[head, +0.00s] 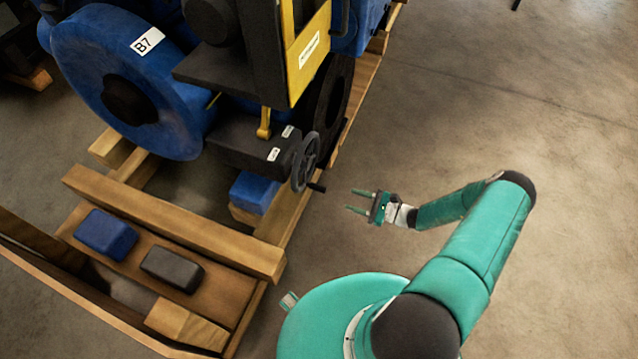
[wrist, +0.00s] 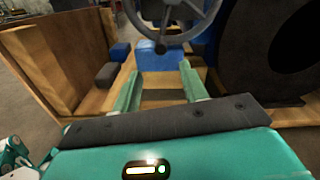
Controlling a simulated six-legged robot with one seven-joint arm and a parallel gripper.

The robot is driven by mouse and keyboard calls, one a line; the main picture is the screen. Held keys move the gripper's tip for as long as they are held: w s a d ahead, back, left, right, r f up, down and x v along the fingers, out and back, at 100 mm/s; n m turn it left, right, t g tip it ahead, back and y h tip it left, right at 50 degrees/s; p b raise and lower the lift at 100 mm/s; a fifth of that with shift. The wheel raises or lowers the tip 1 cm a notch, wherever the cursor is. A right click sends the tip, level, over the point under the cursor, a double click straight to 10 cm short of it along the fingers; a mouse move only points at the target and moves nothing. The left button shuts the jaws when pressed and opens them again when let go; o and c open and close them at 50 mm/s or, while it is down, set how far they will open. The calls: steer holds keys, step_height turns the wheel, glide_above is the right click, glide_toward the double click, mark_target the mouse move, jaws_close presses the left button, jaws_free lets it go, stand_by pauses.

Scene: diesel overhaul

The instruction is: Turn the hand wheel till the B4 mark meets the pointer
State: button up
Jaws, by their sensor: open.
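The hand wheel (head: 305,162) is a dark grey spoked wheel on the right side of a dark box (head: 245,142), with a black crank handle (head: 317,187) at its lower edge. In the wrist view the hand wheel (wrist: 172,18) is ahead at the top. A yellow pointer (head: 264,123) stands above the dark box. The big blue wheel (head: 85,75) carries a white label reading B7 (head: 148,41); no B4 mark is visible. My gripper (head: 357,201) is open and empty, to the right of the crank handle and apart from it. It also shows in the wrist view (wrist: 164,85).
A wooden pallet frame (head: 170,215) lies under the machine. A blue block (head: 105,234) and a dark grey block (head: 172,268) lie on its boards. Another blue block (head: 254,192) is below the dark box. The concrete floor (head: 490,110) at right is clear.

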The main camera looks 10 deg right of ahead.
mark_target(318, 188)
steer(key=x, duration=1.4)
steer(key=shift+f, duration=0.2)
jaws_close()
